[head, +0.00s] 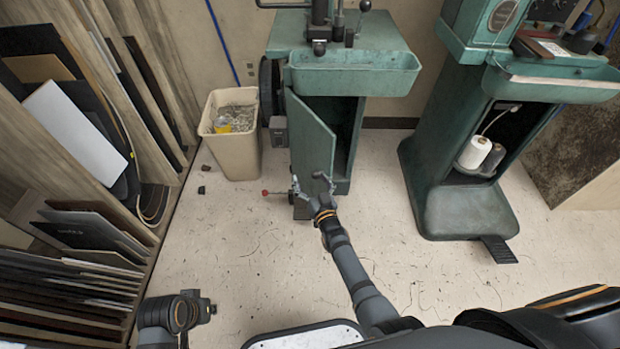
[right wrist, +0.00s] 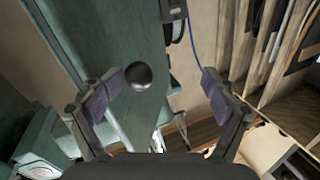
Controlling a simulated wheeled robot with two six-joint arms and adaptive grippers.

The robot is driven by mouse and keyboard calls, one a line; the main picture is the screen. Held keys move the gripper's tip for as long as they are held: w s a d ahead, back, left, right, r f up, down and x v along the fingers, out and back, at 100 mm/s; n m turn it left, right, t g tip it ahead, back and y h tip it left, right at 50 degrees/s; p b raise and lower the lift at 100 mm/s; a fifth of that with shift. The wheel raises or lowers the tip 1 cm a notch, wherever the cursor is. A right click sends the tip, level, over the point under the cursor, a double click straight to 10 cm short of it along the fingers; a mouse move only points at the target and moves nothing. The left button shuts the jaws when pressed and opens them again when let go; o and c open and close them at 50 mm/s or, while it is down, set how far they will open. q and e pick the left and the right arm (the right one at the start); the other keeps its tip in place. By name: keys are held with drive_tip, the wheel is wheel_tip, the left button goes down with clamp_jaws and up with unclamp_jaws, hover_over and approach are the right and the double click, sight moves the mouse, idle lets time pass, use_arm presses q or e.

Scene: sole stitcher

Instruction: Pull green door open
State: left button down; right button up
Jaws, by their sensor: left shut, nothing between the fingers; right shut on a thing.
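The green door (head: 312,140) of the left green machine's cabinet stands partly open, with a dark gap at its right. It also shows in the right wrist view (right wrist: 130,30). A dark round knob (right wrist: 138,75) is in front of it, against the left finger pad. My right gripper (head: 312,183) is at the door's lower part. In the right wrist view its fingers (right wrist: 165,82) stand well apart around the knob; contact on the other finger is not clear. My left gripper (head: 207,309) is shut and empty, low at the left, away from the door.
A beige bin (head: 238,150) stands left of the cabinet. A red-tipped rod (head: 266,192) sticks out near the door's bottom. A second green machine (head: 440,180) stands at the right. Board racks (head: 70,220) line the left. The floor (head: 250,250) before the door is mostly clear.

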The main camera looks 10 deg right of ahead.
drive_tip(key=shift+r, duration=0.1)
drive_tip(key=shift+c, duration=0.5)
drive_tip(key=shift+s, duration=0.25)
drive_tip(key=shift+c, duration=0.5)
drive_tip(key=s, duration=0.4)
drive_tip(key=s+d, duration=0.1)
drive_tip(key=s, duration=0.6)
drive_tip(key=shift+s+d, duration=0.3)
drive_tip(key=c, duration=0.3)
drive_tip(key=shift+c, duration=0.5)
